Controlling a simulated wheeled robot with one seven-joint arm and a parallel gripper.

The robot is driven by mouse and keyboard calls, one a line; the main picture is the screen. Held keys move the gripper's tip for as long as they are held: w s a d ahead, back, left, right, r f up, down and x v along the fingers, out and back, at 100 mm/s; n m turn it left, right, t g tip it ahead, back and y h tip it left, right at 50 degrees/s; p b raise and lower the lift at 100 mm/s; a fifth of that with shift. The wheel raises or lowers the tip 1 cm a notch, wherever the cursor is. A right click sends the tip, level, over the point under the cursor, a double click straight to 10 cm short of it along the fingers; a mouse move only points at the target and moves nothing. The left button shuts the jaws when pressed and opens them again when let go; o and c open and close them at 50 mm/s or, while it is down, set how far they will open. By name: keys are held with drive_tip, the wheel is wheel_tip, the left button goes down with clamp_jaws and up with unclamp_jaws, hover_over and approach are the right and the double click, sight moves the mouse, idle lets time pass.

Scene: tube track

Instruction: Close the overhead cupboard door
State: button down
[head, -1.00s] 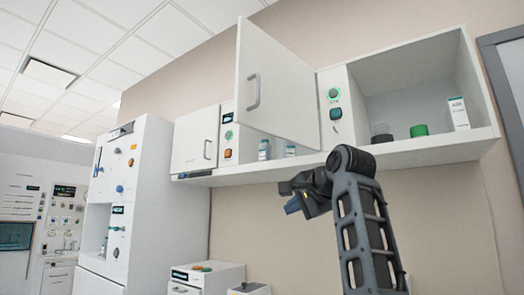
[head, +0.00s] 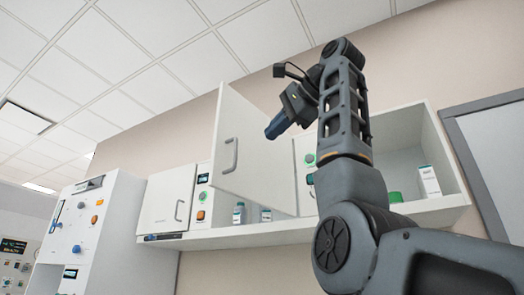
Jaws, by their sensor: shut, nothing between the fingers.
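The overhead cupboard (head: 250,232) is white and runs along the wall. Its door (head: 262,160) stands swung out, with a grey bar handle (head: 231,155) near its free left edge. Small bottles show in the compartment below and behind the door. My gripper (head: 270,133) is shut and empty. It appears in front of the door's upper right part, pointing left and down; I cannot tell whether it touches the door. My arm hides part of the right open compartment.
A second, shut cupboard door (head: 166,199) is to the left. A white bottle (head: 239,213) and a white box (head: 429,181) stand on the shelf, with a green-capped item (head: 396,197). A tall white cabinet (head: 82,235) stands at the far left.

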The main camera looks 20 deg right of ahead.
sight(235, 165)
drive_tip(key=r+p+x, duration=0.1)
drive_tip(key=p+x, duration=0.2)
drive_tip(key=x, duration=0.9)
drive_tip(key=shift+w+a, duration=0.15)
drive_tip(key=shift+w, duration=0.35)
